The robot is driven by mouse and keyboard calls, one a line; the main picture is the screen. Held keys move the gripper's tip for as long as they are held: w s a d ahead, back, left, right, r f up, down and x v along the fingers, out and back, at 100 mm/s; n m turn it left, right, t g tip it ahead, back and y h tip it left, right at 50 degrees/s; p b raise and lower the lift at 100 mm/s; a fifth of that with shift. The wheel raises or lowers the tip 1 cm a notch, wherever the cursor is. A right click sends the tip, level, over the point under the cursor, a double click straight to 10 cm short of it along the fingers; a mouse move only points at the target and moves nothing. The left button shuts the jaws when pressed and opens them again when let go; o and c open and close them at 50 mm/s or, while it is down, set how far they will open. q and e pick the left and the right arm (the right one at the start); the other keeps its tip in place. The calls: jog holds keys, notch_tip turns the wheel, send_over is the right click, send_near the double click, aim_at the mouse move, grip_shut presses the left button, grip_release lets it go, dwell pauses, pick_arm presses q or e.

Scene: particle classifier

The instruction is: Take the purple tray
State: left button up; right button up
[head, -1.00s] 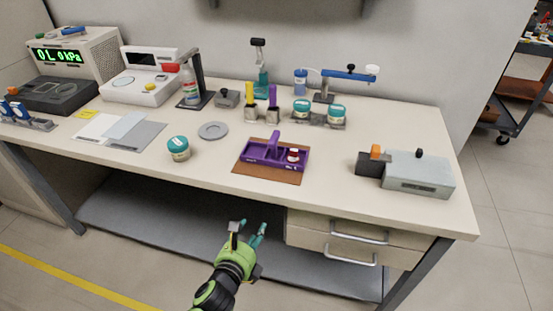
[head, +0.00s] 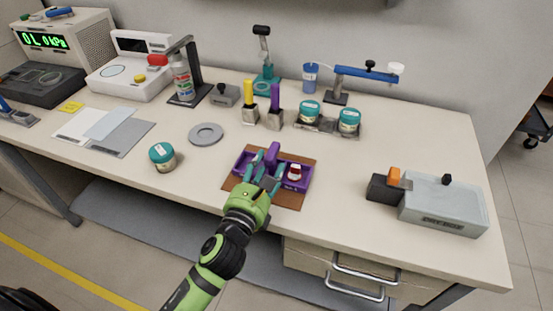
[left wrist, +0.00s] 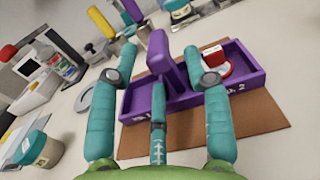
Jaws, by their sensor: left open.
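The purple tray (head: 299,182) lies on a brown mat (head: 288,201) near the front of the bench. It has an upright handle in its middle and a small red-and-white item (head: 295,171) in its right compartment. My left gripper (head: 264,170) is open at the tray's front, with its fingers around the handle area. In the left wrist view the tray (left wrist: 246,88) lies beyond the teal fingers, and the handle (left wrist: 164,58) stands between them. I cannot tell whether any finger touches it. My right gripper is not in view.
A teal-lidded jar (head: 162,157) and a grey disc (head: 206,134) stand left of the tray. Yellow- and purple-handled tools (head: 249,101) and more jars stand behind. Bench space right of the mat is clear.

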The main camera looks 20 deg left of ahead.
aim_at(277, 143)
pick_arm(q)
jog(key=w, duration=0.3)
jog(key=shift+r, duration=0.25)
jog(key=shift+w+f, duration=0.2)
jog(key=shift+w, duration=0.95)
jog(key=shift+s, duration=0.1)
grip_shut()
jog(key=shift+r, duration=0.15)
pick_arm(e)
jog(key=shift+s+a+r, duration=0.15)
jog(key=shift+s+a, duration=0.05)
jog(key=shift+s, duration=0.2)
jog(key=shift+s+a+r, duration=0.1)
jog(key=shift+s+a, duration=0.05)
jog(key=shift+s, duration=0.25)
